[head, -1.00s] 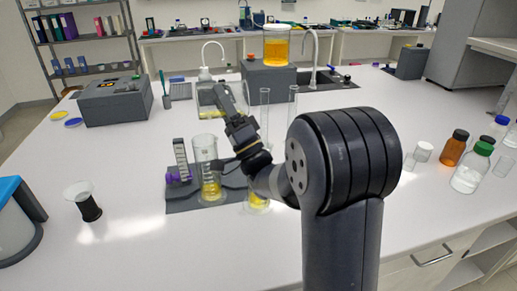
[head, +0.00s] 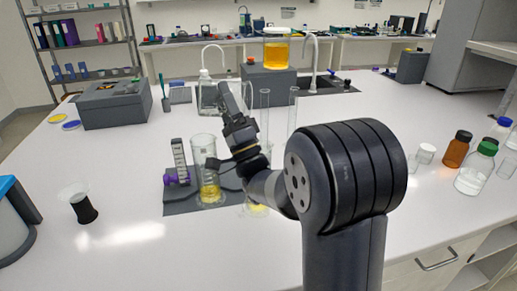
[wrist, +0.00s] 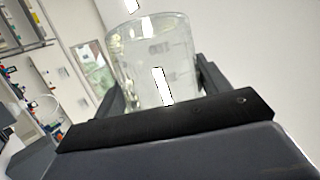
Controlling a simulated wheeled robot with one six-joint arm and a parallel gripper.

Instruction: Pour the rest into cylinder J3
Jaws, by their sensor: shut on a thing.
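In the wrist view a clear glass beaker (wrist: 155,62) stands between the fingers of my gripper (wrist: 160,90), which is shut on it. Its lower part is hidden. In the head view my gripper (head: 224,166) is beside a clear graduated glass vessel (head: 204,150) with yellow liquid low in it, apparently the held one. I cannot tell whether it touches the grey mat (head: 180,207). Another vessel with yellow liquid (head: 256,210) is partly hidden below my arm. Two tall thin clear cylinders (head: 265,115) (head: 293,108) stand behind my arm. No J3 label is readable.
A jar of amber liquid (head: 276,52) stands on a grey block (head: 268,82) at the back. A black stand (head: 84,210) is at left. Several bottles, including a brown one (head: 456,149), are at right. The left-front bench has clear room.

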